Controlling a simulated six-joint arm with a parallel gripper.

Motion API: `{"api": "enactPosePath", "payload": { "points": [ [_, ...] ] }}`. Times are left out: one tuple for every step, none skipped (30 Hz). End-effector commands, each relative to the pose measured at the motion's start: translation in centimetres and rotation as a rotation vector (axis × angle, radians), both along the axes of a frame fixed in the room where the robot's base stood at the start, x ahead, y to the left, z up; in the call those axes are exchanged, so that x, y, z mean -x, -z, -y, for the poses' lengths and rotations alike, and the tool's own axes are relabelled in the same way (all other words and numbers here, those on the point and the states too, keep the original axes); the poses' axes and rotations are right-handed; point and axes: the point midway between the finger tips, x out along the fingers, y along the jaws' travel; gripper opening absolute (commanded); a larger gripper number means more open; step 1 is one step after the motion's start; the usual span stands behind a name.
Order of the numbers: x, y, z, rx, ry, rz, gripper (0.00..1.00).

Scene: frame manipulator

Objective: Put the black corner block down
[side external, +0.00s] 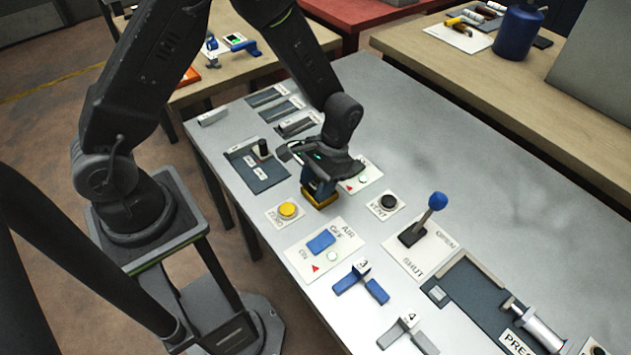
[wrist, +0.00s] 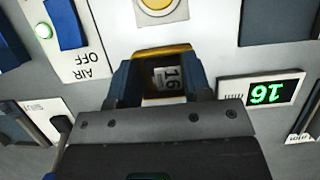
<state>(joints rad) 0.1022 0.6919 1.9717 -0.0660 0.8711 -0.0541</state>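My gripper (side external: 320,188) points down at a yellow-rimmed fixture (side external: 320,201) on the grey bench. The tag lies inside the yellow rim (wrist: 163,50). I cannot tell whether the fingers press on the piece or whether it rests on the fixture.
A yellow button (side external: 288,210) and a black VENT button (side external: 388,202) are close by. The blue AIR switch (side external: 321,241), the blue-knobbed lever (side external: 424,218), a blue corner block (side external: 361,283) and a grey one (side external: 409,334) lie nearer the front.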

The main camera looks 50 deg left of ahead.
Motion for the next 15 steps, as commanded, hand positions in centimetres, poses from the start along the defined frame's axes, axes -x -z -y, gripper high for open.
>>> {"api": "enactPosePath", "payload": {
  "points": [
    [0.2, 0.6, -0.2, -0.002, 0.006, -0.001, 0.55],
    [0.2, 0.6, -0.2, -0.002, 0.007, -0.001, 0.58],
    [0.2, 0.7, -0.2, -0.002, 0.007, -0.001, 0.61],
    [0.2, 0.7, -0.3, -0.002, 0.007, -0.001, 0.64],
    [0.2, 0.7, -0.3, -0.003, 0.008, -0.001, 0.67],
    [0.2, 0.7, -0.3, -0.003, 0.008, -0.002, 0.67],
    [0.2, 0.7, -0.3, -0.004, 0.008, -0.002, 0.67],
    [0.2, 0.7, -0.4, -0.004, 0.008, -0.002, 0.67],
    [0.2, 0.6, -0.4, -0.004, 0.008, -0.002, 0.67],
    [0.2, 0.5, -0.4, -0.003, 0.008, -0.001, 0.67],
    [0.2, 0.3, -0.4, -0.004, 0.007, -0.001, 0.67],
    [0.2, -0.1, -0.4, -0.004, 0.006, 0.0, 0.67],
    [0.2, -0.4, -0.4, -0.004, 0.006, 0.001, 0.67],
    [0.1, -0.9, -0.4, -0.004, 0.006, 0.002, 0.67],
    [-0.3, -1.5, -0.4, -0.003, 0.006, 0.003, 0.67]
  ]
}}
